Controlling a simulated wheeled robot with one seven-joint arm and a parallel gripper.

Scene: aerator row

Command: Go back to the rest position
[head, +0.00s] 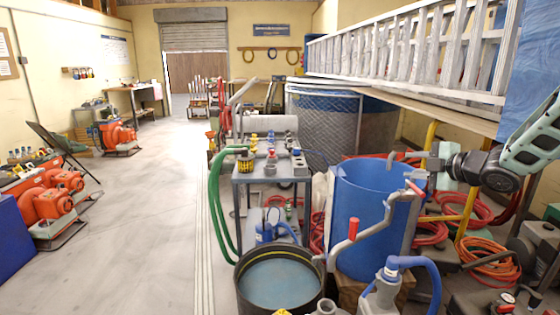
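My gripper (408,165) is at the right of the head view, at the end of my arm, which comes in from the right edge. Its two grey fingers point left and look spread, with nothing visible between them. It appears in front of or above the right rim of the blue barrel (362,215). A bent grey crank (375,226) with red grips crosses the barrel's front. One red grip shows just below the lower finger; I cannot tell whether they touch.
A black tub of water (279,284) stands in front of the barrel. A metal cart (271,181) with fittings is left of it. Orange hoses (490,262) lie at right.

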